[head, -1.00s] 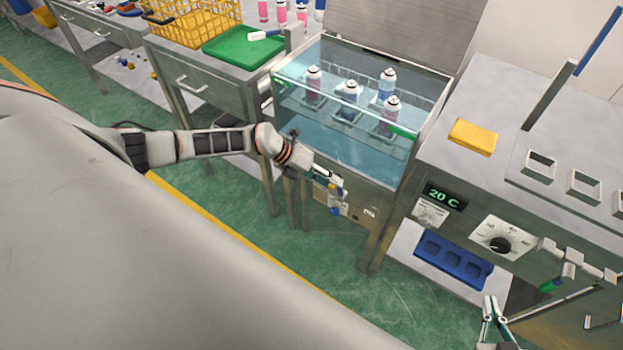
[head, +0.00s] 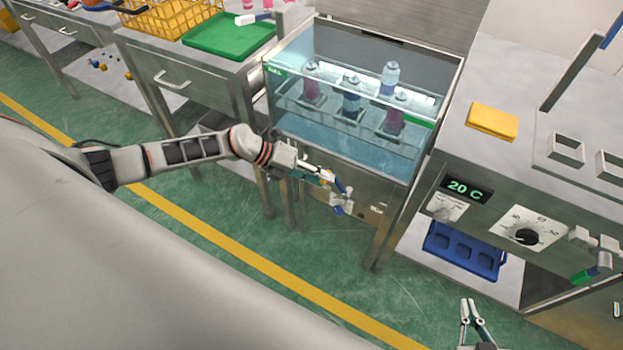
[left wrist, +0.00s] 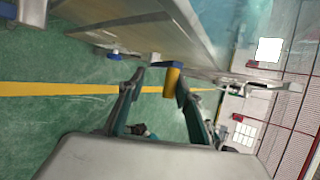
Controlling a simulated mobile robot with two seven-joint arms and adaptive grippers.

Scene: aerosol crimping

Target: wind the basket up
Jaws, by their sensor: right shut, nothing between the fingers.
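The basket (head: 334,111) holds several spray cans, such as a blue one (head: 352,96), inside the glass water bath (head: 300,128). A crank with a yellow grip (head: 327,176) and blue parts is on the bath's front, below the glass. My left gripper (head: 335,178) is at this crank. In the left wrist view, its fingers (left wrist: 160,80) are spread, with the yellow grip (left wrist: 172,82) between them, closer to the right finger. I cannot tell whether they touch it. My right gripper (head: 470,302) is shut and empty at the lower right, apart from the bench.
A green tray (head: 228,38) and yellow wire basket (head: 165,18) stand on the left bench. On the right bench lies a yellow block (head: 492,121), above a 20 C display (head: 467,189) and a dial (head: 527,236). A blue rack (head: 462,250) sits below.

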